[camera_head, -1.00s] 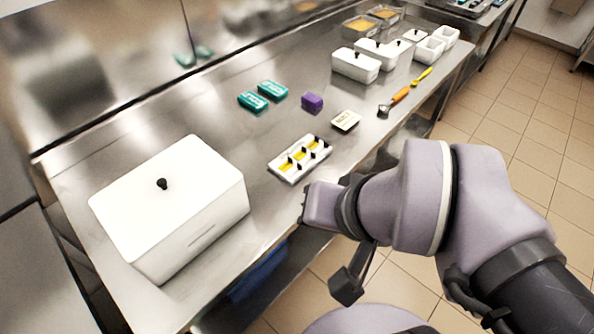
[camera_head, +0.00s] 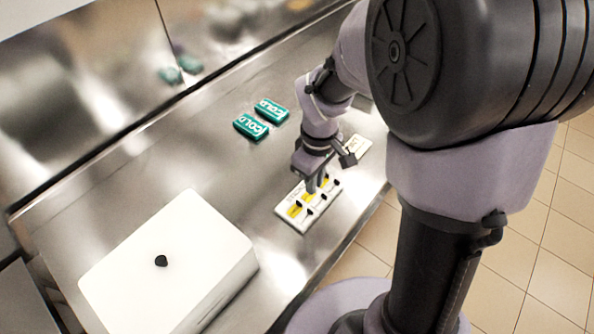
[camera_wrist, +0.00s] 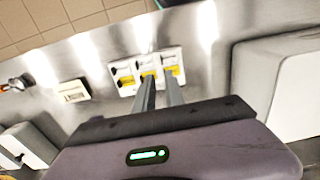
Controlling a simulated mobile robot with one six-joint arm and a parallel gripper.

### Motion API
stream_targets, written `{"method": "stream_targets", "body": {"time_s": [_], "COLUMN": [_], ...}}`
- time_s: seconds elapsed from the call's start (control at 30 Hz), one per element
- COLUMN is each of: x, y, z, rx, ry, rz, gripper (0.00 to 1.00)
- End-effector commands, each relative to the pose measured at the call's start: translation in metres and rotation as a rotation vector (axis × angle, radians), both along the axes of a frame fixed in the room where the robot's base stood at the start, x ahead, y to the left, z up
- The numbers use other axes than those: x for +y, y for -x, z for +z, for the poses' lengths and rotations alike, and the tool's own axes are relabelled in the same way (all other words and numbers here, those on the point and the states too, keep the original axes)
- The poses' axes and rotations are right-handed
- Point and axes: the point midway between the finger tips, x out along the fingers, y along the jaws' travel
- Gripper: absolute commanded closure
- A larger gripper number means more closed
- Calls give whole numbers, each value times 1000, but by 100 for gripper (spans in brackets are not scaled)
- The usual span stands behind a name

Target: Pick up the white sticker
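A white tray (camera_head: 290,215) lies near the front edge of the steel counter, with yellow and white parts and several small black knobs. In the wrist view the tray (camera_wrist: 134,92) shows three columns, white on the far side and yellow on the near side. I cannot single out one white sticker for sure. My gripper (camera_head: 314,188) points down over the tray's far end. In the wrist view my gripper (camera_wrist: 160,77) has two grey fingers apart with nothing visible between them; they overlap the tray's near side. Whether they touch it is unclear.
A large white lidded box (camera_head: 170,265) stands at the left. Two teal COLD packs (camera_head: 262,118) lie behind the tray. A cream labelled block (camera_wrist: 73,91) lies beside the tray. A white container (camera_wrist: 28,145) is at the lower left of the wrist view.

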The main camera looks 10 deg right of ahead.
Motion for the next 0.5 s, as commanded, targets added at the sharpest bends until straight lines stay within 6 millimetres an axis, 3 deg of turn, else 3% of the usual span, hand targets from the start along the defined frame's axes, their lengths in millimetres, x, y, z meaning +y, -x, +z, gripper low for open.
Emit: {"method": "stream_targets", "body": {"time_s": [0.03, 0.13, 0.37, 0.5], "x": [0, 0, 1, 2], "y": [1, 1, 1, 4], "z": [-23, -49, -74, -98], "rx": [4, 3, 0, 1], "ry": [0, 0, 0, 0], "rz": [0, 0, -1, -2], "gripper": [85, 85, 85, 85]}}
